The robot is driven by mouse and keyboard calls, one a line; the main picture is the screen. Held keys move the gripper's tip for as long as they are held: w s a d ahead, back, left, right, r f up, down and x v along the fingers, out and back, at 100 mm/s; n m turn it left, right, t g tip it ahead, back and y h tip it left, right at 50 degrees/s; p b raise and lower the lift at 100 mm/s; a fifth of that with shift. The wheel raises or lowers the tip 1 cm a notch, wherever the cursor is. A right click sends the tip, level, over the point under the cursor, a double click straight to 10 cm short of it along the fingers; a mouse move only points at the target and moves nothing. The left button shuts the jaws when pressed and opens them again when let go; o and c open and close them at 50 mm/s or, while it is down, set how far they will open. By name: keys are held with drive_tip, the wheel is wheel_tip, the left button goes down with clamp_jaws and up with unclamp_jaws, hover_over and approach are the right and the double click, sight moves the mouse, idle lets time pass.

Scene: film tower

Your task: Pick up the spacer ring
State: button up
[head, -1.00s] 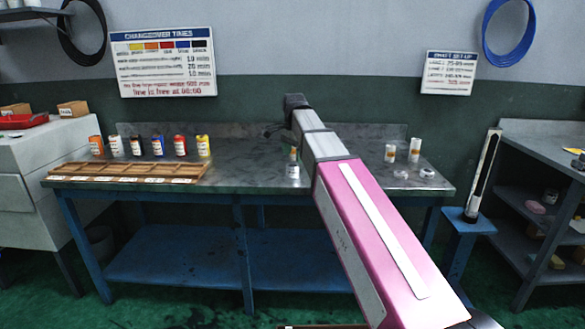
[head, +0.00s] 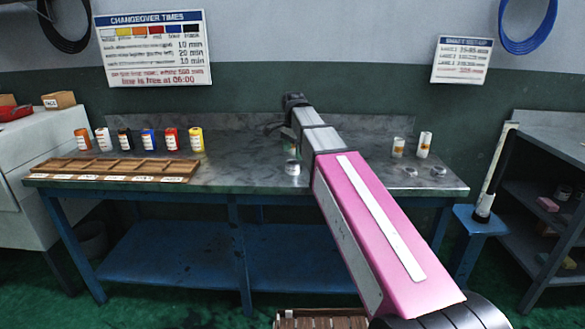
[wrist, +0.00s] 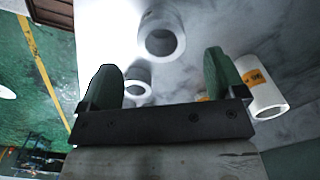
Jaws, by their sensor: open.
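A white hollow ring (wrist: 162,40), which looks like the spacer ring, stands on the bench in the wrist view, just beyond the gap between my fingertips. My gripper (wrist: 165,75) is open, its two green fingers apart with nothing between them. A second, greyer hollow piece (wrist: 133,85) lies near the left finger, partly hidden.
A white tube with an orange label (wrist: 265,88) is close to my right finger. On the bench's right are labelled tubes (head: 425,145) and low rings (head: 410,171). A wooden rack (head: 110,168) and several coloured cans (head: 148,142) are on the left.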

sight(293, 165)
drive_tip(key=shift+a+f, duration=0.1)
drive_tip(key=shift+f, duration=3)
drive_tip(key=c, duration=1.1)
